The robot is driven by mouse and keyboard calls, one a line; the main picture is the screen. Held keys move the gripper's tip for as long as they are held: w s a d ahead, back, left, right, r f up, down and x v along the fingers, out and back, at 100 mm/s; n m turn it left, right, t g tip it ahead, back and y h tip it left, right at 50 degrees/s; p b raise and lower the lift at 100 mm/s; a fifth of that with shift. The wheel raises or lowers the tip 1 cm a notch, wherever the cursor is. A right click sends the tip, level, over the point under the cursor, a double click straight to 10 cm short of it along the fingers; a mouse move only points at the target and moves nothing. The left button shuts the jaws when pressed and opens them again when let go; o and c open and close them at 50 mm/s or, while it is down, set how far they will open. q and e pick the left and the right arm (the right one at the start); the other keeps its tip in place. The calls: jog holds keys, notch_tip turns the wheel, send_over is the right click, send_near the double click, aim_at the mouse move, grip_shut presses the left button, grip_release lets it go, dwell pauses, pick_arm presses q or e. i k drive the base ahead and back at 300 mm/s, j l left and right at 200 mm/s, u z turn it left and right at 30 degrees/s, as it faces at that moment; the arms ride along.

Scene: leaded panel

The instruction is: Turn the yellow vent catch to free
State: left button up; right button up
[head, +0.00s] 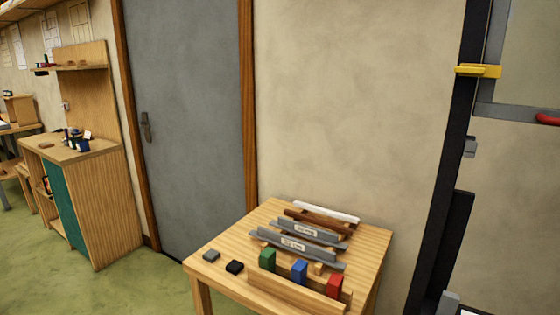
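The yellow vent catch (479,71) is at the upper right. It lies roughly level across the dark upright post and the edge of the grey vent frame (487,98). Part of a red handle-like piece (548,119) shows on the lower frame bar at the right edge. Neither of my grippers is in view, and nothing touches the catch.
A wooden table (228,257) stands below, holding grey strips (297,247), a green block (267,259), a blue block (299,271) and a red block (334,286). A grey door (190,120) and a wooden cabinet (108,205) are at left. Green floor between is clear.

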aim_at(475, 71)
jog(key=z, duration=1.4)
